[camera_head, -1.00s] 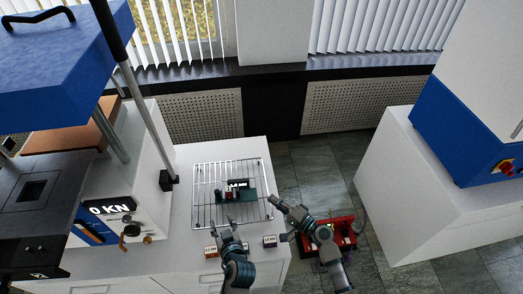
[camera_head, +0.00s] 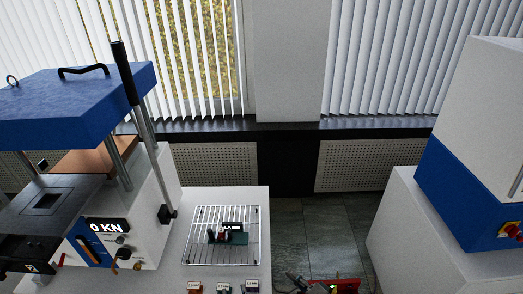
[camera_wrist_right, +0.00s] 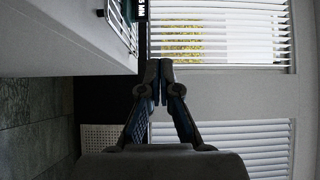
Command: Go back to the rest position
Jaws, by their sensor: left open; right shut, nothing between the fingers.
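My right gripper (camera_wrist_right: 159,80) is shut and empty in the right wrist view, its two fingertips together. In the head view only a small part of my right gripper (camera_head: 294,281) shows at the bottom edge, to the right of the white table (camera_head: 180,235). It is apart from the table. My left gripper is out of view. A wire rack (camera_head: 190,255) lies on the table with a small green device (camera_head: 239,238) on it.
A blue and white press (camera_head: 85,105) with a lever stands at the left. Small boxes (camera_head: 223,288) line the table's front. A red case (camera_head: 347,284) is at the bottom edge. Another blue and white machine (camera_head: 465,200) stands at the right. Open floor (camera_head: 335,235) lies between.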

